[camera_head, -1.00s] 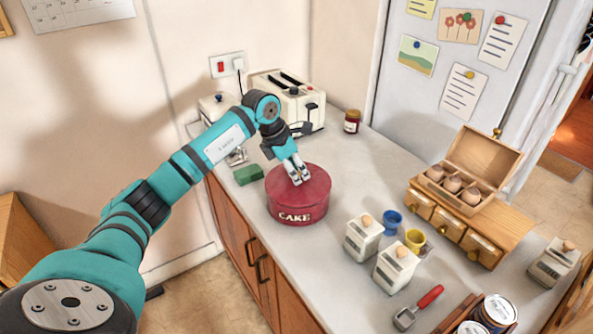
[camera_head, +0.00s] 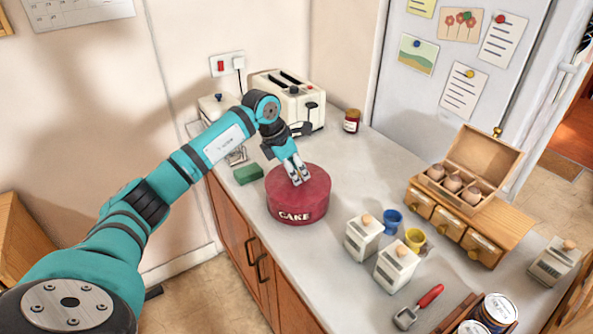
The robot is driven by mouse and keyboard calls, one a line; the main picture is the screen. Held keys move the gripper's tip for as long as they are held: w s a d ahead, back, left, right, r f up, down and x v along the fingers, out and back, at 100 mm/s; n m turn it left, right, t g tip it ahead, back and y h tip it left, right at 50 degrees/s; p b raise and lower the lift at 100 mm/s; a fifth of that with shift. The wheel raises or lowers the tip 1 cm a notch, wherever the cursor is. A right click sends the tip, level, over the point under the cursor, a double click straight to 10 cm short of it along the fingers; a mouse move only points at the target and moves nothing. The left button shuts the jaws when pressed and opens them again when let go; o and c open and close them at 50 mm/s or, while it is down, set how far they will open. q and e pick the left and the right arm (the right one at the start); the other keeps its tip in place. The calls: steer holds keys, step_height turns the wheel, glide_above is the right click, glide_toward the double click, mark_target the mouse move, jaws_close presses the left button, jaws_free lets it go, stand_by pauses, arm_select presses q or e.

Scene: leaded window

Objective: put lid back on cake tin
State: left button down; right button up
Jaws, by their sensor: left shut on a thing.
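The red cake tin (camera_head: 297,210) with "CAKE" on its side stands upright on the counter. Its red lid (camera_head: 316,184) is on top of the tin, and I see no clear gap between them. My left gripper (camera_head: 299,180) points down at the middle of the lid and is shut on it; the fingers hide the part they hold. My right gripper is not in view.
A green sponge (camera_head: 248,174) lies left of the tin, and a cream toaster (camera_head: 287,100) stands behind. White canisters (camera_head: 363,237), a blue egg cup (camera_head: 392,221) and a yellow one (camera_head: 415,240) stand to the right. The counter just right of the tin is clear.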

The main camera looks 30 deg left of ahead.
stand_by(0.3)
arm_select(q)
steer(key=c, duration=0.5)
jaws_free()
steer(key=shift+c, duration=0.2)
steer(key=shift+r, duration=0.15)
steer(key=shift+r+p, duration=2.35)
steer(key=shift+r, duration=1)
jaws_close()
